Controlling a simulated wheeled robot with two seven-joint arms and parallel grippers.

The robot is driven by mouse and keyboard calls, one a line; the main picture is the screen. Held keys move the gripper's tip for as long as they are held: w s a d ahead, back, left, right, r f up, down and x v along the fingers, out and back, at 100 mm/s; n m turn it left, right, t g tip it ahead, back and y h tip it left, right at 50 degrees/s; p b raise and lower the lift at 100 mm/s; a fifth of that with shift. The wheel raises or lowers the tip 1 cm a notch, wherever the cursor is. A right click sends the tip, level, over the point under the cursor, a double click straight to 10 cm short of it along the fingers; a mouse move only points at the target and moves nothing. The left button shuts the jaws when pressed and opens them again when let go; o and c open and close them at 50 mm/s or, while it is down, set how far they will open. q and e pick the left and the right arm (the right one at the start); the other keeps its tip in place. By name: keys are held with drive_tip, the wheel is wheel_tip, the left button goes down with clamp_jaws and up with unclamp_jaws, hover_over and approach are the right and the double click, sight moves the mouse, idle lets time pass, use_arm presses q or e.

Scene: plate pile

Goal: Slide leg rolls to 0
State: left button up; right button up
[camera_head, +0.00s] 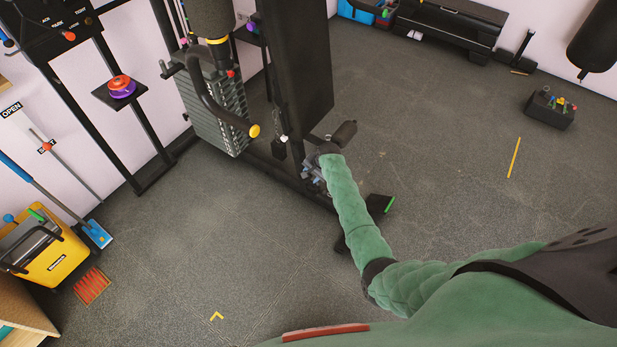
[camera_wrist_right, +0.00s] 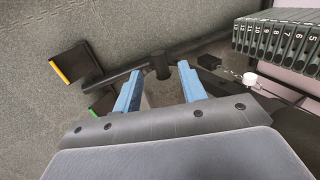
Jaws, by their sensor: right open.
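In the head view a dark padded roll (camera_head: 345,133), which looks like a leg roll, sticks out from the machine's upright (camera_head: 303,70) just above my right gripper. My right gripper (camera_head: 313,178) is low beside the machine, partly hidden by its own wrist. In the right wrist view the gripper (camera_wrist_right: 158,78) is open, its two blue fingers apart. A short dark post (camera_wrist_right: 160,64) on a black bar (camera_wrist_right: 122,76) shows between and beyond the fingertips; I cannot tell whether they touch it. No scale or 0 mark is readable. My left gripper is not in view.
The numbered weight stack (camera_head: 217,110) stands left of the upright; it also shows in the right wrist view (camera_wrist_right: 285,45). A green-edged foot plate (camera_head: 378,204) lies right of my forearm. A yellow bin (camera_head: 45,258) stands at left. The floor at right is mostly clear.

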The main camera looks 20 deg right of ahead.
sight(307, 179)
drive_tip(key=shift+x, duration=1.75)
clamp_jaws()
